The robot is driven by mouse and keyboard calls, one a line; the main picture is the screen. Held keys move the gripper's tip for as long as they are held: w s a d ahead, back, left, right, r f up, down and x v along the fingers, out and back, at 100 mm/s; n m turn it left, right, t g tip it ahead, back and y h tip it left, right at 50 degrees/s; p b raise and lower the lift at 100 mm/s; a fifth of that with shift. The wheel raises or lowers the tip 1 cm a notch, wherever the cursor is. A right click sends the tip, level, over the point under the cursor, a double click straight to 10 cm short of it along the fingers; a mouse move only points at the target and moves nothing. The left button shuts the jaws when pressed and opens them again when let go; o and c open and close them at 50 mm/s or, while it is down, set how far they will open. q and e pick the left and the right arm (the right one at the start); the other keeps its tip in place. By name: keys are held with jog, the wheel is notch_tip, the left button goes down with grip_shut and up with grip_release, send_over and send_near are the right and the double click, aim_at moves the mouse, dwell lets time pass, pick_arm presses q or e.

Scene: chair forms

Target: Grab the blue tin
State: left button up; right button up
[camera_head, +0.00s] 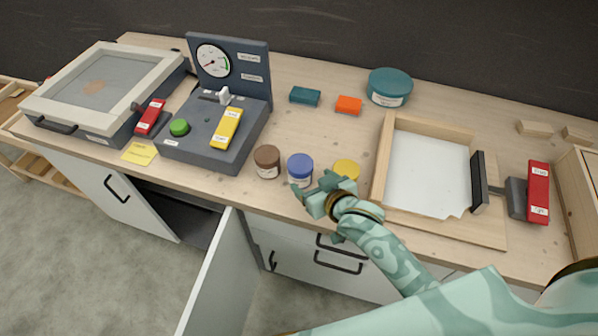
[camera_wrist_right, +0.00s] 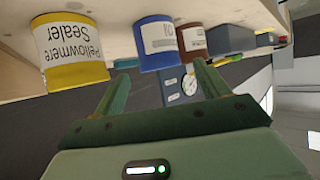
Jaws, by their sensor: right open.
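The blue tin (camera_head: 300,166) stands upright near the front edge of the bench, between a brown tin (camera_head: 267,161) and a yellow tin (camera_head: 346,169). My right gripper (camera_head: 312,191) is open just in front of the blue and yellow tins and partly covers them. In the right wrist view, which looks upside down, the blue tin (camera_wrist_right: 158,44) with a white label lies beyond the open fingers (camera_wrist_right: 160,85). Nothing is between the fingers. The yellow tin (camera_wrist_right: 72,52), labelled Pellowmere Sealer, is to the left there, and the brown tin (camera_wrist_right: 192,40) to the right. My left gripper is not in view.
A grey gauge console (camera_head: 222,125) stands left of the tins. A wooden frame tray (camera_head: 384,158) is to the right, with a red-handled tool (camera_head: 538,192) beyond. A teal round tin (camera_head: 389,86) and two small blocks sit behind. A cabinet door (camera_head: 222,275) hangs open below.

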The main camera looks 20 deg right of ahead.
aim_at(306, 175)
jog(key=shift+x, duration=0.9)
jog(key=shift+w+a+f+b, duration=0.1)
jog(key=shift+w+f+b, duration=0.2)
jog(key=shift+w, duration=0.2)
jog(key=b+x, duration=0.1)
jog(key=x, duration=0.3)
jog(key=shift+s+f+b, duration=0.1)
jog(key=shift+f+b, duration=0.05)
jog(key=shift+b, duration=0.25)
jog(key=shift+w+f, duration=0.15)
jog(key=shift+w, duration=0.3)
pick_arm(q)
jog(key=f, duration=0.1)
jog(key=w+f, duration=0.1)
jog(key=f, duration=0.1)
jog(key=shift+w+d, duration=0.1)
pick_arm(e)
jog(key=shift+s, duration=0.1)
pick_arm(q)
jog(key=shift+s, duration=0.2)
pick_arm(e)
jog(key=c, duration=0.9)
